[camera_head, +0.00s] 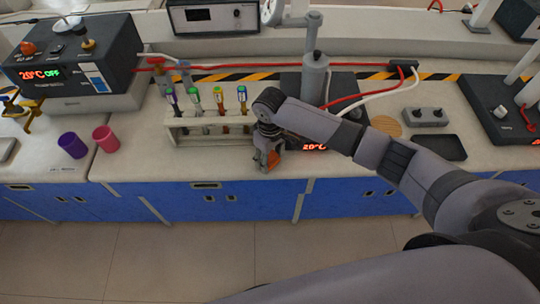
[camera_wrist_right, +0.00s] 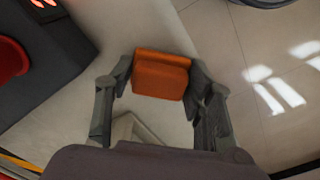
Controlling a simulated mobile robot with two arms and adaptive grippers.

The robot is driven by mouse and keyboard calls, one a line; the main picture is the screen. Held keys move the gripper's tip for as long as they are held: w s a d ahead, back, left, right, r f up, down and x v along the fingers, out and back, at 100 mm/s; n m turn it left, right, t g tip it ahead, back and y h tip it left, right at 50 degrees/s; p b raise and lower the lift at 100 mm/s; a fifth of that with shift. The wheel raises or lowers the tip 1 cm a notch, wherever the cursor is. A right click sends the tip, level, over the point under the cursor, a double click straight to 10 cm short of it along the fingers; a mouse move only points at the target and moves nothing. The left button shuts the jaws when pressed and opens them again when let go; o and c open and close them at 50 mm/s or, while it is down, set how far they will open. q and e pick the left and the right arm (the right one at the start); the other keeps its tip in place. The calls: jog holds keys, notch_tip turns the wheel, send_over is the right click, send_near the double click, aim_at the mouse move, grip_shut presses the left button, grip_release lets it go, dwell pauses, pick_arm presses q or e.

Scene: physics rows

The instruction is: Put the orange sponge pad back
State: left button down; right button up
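My right gripper (camera_head: 271,160) is low over the front edge of the white bench, just right of the test tube rack (camera_head: 190,138). The orange sponge pad (camera_wrist_right: 161,75) is between its two fingertips, which press on its opposite sides in the right wrist view (camera_wrist_right: 160,82). In the head view only a small orange part of the pad (camera_head: 273,158) shows between the fingers. Whether the pad touches the bench is hard to tell. My left gripper is not in view.
The rack holds several capped tubes. A hotplate device (camera_head: 345,100) with a red display stands behind my right arm. A black tray (camera_head: 438,147), a round tan mat (camera_head: 386,126) and a grey block (camera_head: 425,117) lie to the right. Purple (camera_head: 72,145) and pink (camera_head: 105,139) cups stand left.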

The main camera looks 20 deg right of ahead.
aim_at(270, 156)
jog(key=o, duration=0.4)
jog(key=shift+r, duration=0.1)
notch_tip(270, 156, up, 12)
jog(key=shift+r+b, duration=0.1)
jog(key=shift+b, duration=0.3)
